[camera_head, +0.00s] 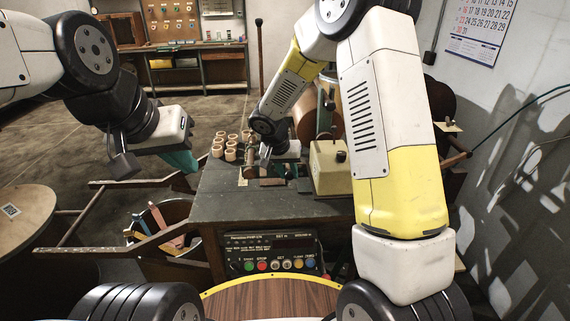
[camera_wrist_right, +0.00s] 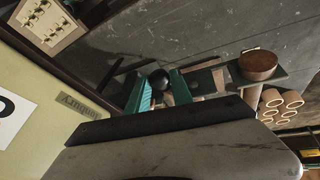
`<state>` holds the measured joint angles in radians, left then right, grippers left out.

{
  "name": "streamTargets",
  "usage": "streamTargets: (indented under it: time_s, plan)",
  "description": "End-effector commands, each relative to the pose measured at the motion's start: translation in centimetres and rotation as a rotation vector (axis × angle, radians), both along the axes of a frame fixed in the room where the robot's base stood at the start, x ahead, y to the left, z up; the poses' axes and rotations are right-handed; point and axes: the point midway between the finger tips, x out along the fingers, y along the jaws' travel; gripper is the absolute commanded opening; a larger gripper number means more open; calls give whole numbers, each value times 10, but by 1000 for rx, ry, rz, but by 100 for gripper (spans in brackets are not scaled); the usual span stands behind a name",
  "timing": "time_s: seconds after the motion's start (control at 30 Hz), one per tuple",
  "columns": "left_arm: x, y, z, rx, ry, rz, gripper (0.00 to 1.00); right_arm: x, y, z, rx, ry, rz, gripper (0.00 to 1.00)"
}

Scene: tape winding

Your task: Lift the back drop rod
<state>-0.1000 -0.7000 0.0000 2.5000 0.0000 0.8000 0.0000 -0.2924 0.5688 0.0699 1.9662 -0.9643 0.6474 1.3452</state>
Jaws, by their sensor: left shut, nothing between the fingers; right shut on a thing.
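In the right wrist view, my right gripper (camera_wrist_right: 160,92) has its green fingers shut on a part with a round black knob (camera_wrist_right: 160,77). This part looks like the drop rod, but most of it is hidden by the fingers and the gripper body. In the head view, my right arm reaches over the dark machine table (camera_head: 225,195) and the hand is low near the back of its top. My left gripper (camera_head: 185,161) is shut and empty, hanging left of the machine table, well apart from the rod.
Several tan tape cores (camera_head: 231,154) stand on the table's left side. A brown round piece (camera_wrist_right: 258,64) sits near the right gripper. A cream box (camera_head: 330,167) stands to the right. A control panel (camera_head: 272,251) is on the front. A bin (camera_head: 175,213) stands below the left gripper.

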Motion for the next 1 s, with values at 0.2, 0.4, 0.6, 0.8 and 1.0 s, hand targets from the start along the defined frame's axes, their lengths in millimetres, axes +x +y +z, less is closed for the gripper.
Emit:
streamTargets:
  time_s: [0.2,0.4,0.6,0.8,1.0]
  plan:
    - [0,0,0,0,0,0,0,4,0,30,3,64,-4,0]
    - [0,0,0,0,0,0,0,13,0,77,6,179,-4,0]
    - [0,0,0,0,0,0,0,31,1,134,4,229,0,0]
    - [0,0,0,0,0,0,0,53,1,178,3,228,0,0]
    - [0,0,0,0,0,0,0,71,1,206,2,227,0,0]
